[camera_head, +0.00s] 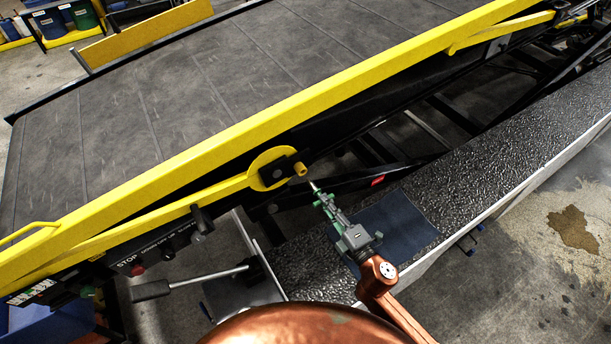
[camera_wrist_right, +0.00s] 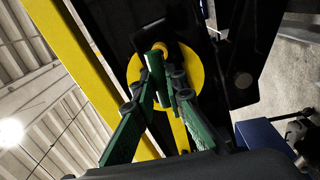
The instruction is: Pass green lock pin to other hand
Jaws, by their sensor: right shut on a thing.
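My right gripper (camera_head: 323,201) comes in from the lower right and reaches toward the yellow round plate on the belt loader's side. It is shut on the green lock pin. The pin's slim silvery tip (camera_head: 314,186) points up and left toward the plate, just short of the yellow boss in this view. The right wrist view shows the green-sided fingers (camera_wrist_right: 164,85) converging in front of the yellow plate. The pin's green part is hard to tell from the green fingers there. My left gripper is in neither view.
The yellow plate (camera_head: 270,168) carries a dark bracket and a yellow boss (camera_head: 300,169). A lever with a dark grip (camera_head: 150,290) sticks out at lower left. A blue mat (camera_head: 398,226) lies on the black textured ledge (camera_head: 490,175). The wide belt (camera_head: 200,85) fills the upper left.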

